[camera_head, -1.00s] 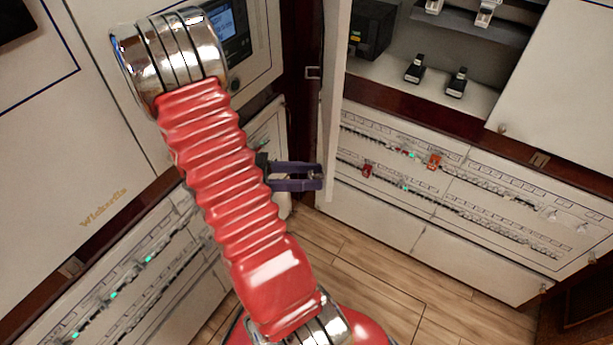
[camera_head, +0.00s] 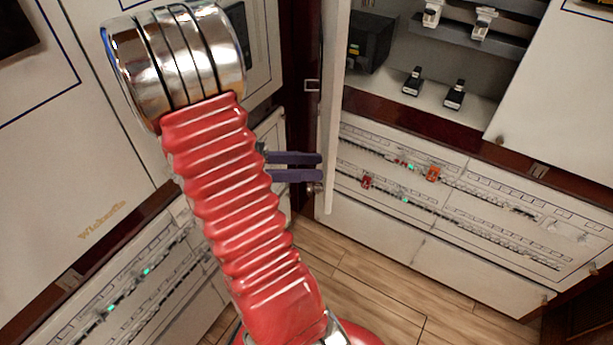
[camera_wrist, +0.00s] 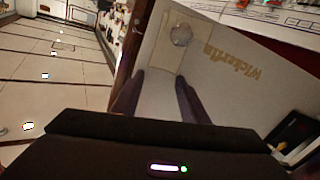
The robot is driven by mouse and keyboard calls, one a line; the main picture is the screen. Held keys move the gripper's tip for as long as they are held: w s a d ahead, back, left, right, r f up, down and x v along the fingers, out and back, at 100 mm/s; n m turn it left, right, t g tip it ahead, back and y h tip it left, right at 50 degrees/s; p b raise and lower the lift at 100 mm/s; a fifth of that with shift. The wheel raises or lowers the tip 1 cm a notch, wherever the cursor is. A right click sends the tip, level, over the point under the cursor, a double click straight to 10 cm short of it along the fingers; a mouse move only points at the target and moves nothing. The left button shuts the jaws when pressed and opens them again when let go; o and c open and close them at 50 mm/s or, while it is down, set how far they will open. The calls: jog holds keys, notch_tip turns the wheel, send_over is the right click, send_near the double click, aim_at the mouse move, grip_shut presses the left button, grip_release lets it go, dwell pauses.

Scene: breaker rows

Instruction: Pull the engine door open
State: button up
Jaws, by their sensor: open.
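The engine door (camera_head: 335,110) is a white panel seen almost edge-on in the head view, standing out from the cabinet with the compartment behind it exposed. Its face, with a round knob (camera_wrist: 181,34) and gold lettering, fills much of the wrist view (camera_wrist: 225,85). The knob also shows just below my fingers in the head view (camera_head: 315,188). My gripper (camera_head: 320,167) is open and empty, its two purple fingers parallel, tips close to the door face. In the wrist view the fingers (camera_wrist: 160,78) point toward the door, with the knob beyond their tips. Contact with the door cannot be told.
The open compartment holds a black box (camera_head: 370,42) and small black devices (camera_head: 412,82). A breaker panel (camera_head: 440,190) with several switches lies below it. Another cabinet (camera_head: 75,130) stands close on the left. The wooden floor (camera_head: 380,290) between the cabinets is clear.

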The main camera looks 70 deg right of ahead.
jog(key=shift+r, duration=1.25)
